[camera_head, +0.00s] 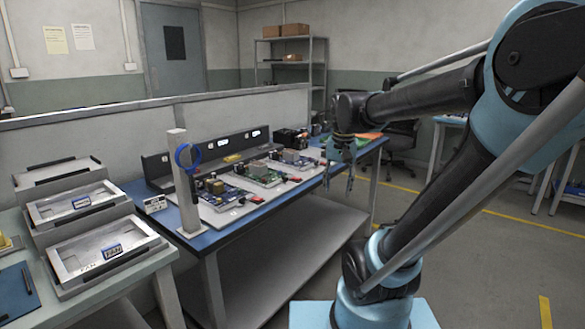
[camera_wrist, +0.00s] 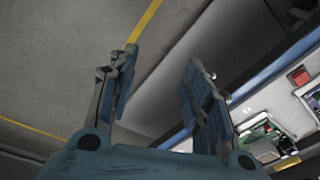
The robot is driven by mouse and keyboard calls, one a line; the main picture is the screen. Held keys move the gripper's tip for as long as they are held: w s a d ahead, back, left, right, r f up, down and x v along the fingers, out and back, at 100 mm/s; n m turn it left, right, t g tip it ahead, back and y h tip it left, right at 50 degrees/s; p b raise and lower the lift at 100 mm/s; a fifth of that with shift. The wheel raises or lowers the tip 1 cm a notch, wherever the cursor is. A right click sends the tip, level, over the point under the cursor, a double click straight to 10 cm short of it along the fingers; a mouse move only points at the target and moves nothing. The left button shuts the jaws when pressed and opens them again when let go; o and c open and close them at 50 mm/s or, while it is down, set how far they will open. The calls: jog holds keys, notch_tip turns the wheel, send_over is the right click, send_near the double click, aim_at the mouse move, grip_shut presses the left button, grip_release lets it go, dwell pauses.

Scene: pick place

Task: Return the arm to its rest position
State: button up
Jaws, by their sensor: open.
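My gripper (camera_head: 340,168) hangs in the air at the right end of the blue-topped workbench (camera_head: 229,232), pointing down. In the wrist view my gripper (camera_wrist: 160,85) has its two fingers spread apart with nothing between them. Behind the gap show the grey lower shelf and the floor. My arm reaches in from the right side of the head view, bent high, with its lower joint on a light blue base at bottom right.
The bench bears several circuit boards (camera_head: 264,174) and a white post with a blue ring (camera_head: 188,158). Stacked grey trays (camera_head: 105,250) stand on a table at left. A chair (camera_head: 402,150) and shelves (camera_head: 291,62) are behind. Open floor with yellow lines lies at right.

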jog(key=s+d+f+n, duration=0.3)
jog(key=s+d+f, duration=0.2)
jog(key=s+f, duration=0.6)
jog(key=shift+s+f+t, duration=0.4)
jog(key=shift+f, duration=0.2)
jog(key=shift+w+f, duration=0.2)
jog(key=shift+w, duration=0.25)
